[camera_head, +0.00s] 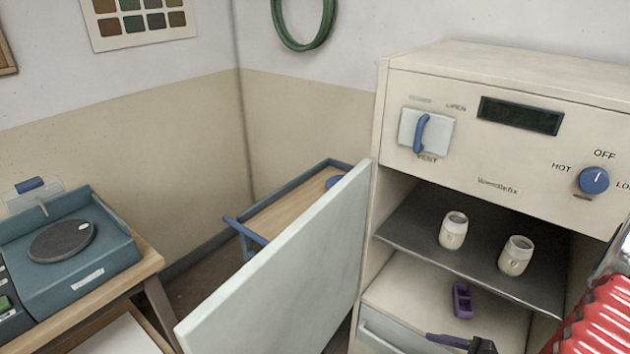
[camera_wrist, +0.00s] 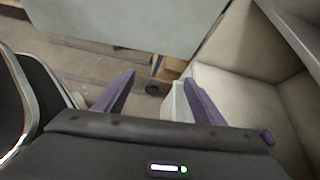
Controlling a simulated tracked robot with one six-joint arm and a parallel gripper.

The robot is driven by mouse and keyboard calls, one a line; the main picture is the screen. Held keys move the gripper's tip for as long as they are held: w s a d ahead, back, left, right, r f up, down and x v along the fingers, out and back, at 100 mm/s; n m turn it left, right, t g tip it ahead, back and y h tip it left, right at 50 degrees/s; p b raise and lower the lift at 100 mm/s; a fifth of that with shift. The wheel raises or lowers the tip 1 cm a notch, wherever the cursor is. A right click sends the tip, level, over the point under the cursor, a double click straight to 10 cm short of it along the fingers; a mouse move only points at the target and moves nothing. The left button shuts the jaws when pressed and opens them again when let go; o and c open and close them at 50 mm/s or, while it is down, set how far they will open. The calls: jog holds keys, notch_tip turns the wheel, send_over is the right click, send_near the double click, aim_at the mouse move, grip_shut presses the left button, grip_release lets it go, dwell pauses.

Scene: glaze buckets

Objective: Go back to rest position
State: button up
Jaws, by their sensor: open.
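My gripper (camera_head: 447,314) is at the lower right of the head view, in front of the lower compartment of the cream cabinet (camera_head: 480,95). Its two purple fingers are spread apart with nothing between them. They also show apart in the wrist view (camera_wrist: 158,82). Part of my red arm is at the right edge of the head view. Two pale jars (camera_head: 453,230) (camera_head: 515,255) stand upright on the cabinet's dark shelf (camera_head: 405,225), above and behind my gripper.
The cabinet's pale door (camera_head: 290,275) stands open to the left of my gripper; it also shows in the wrist view (camera_wrist: 125,20). A cart (camera_head: 290,205) stands behind the door. A teal turntable device (camera_head: 75,260) sits on a wooden table at the left.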

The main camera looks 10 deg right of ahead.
jog(key=s+a+r+n+g+h, duration=0.1)
jog(key=s+a+r+n+h, duration=0.1)
jog(key=a+r+n, duration=0.5)
jog(key=s+a+r+n+g+h, duration=0.1)
jog(key=s+a+r+n+h, duration=0.1)
jog(key=a+r+n, duration=0.5)
jog(key=s+a+r+n+g+h, duration=0.2)
jog(key=a+r+n, duration=0.6)
jog(key=r, duration=1)
jog(key=n+h, duration=0.1)
jog(key=n, duration=0.3)
jog(key=shift+n, duration=0.4)
jog(key=shift+s+a, duration=0.1)
jog(key=shift+c, duration=0.2)
